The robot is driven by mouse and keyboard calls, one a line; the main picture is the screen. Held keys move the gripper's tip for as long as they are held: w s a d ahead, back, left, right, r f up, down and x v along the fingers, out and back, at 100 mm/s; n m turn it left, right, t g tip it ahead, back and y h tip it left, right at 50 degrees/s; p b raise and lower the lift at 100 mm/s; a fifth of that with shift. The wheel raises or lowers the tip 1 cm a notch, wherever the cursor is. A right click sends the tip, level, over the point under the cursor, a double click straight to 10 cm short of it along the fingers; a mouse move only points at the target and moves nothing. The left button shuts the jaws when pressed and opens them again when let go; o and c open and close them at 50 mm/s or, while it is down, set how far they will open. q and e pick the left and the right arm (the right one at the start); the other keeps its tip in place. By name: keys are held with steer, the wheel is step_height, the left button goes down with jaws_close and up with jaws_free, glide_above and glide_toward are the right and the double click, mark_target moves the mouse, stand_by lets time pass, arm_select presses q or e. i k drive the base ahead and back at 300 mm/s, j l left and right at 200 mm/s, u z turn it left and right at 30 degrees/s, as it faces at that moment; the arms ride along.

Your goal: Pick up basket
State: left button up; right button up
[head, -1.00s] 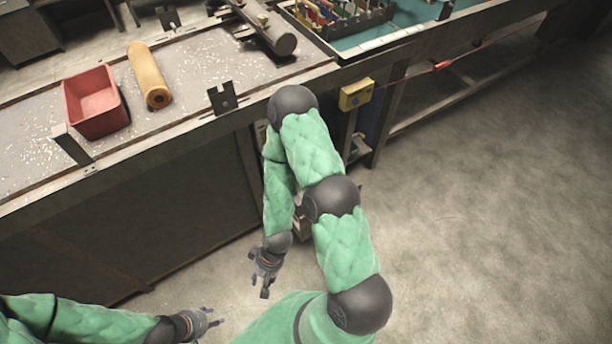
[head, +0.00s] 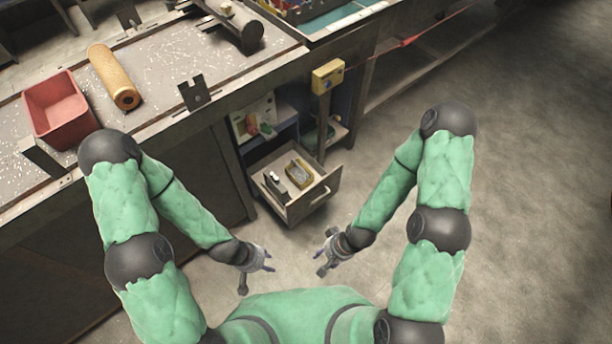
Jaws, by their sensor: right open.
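A red open-topped bin (head: 60,112), the only basket-like thing I see, stands upright on the workbench at the left. It looks empty, and its lower right corner is close behind my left arm in the picture. My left gripper (head: 257,274) hangs low in front of the bench, well away from the bin, with its fingers spread and nothing in them. My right gripper (head: 324,256) is open and empty to its right, below the open drawer. Neither gripper touches anything.
A tan roll (head: 113,76) lies right of the bin, and a dark cylinder (head: 238,27) lies further right. Metal brackets (head: 194,92) stand along the bench edge. An open drawer (head: 290,183) juts out under a yellow box (head: 328,76). The floor at right is clear.

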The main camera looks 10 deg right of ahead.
mark_target(297, 171)
steer(key=z, duration=0.15)
steer(key=i+l+u, duration=0.1)
steer(key=u, duration=0.25)
steer(key=l+u, duration=0.15)
steer(key=u, duration=0.25)
steer(key=i+l+u, duration=0.15)
steer(key=l, duration=0.4)
steer(key=i+l+u, duration=0.2)
steer(key=l, duration=0.35)
steer(key=i+l+u, duration=0.15)
steer(key=l, duration=0.45)
steer(key=l+u, duration=0.15)
steer(key=l, duration=0.45)
steer(key=i+l, duration=0.1)
steer(key=l, duration=0.6)
steer(key=i+l, duration=0.1)
steer(key=l, duration=0.55)
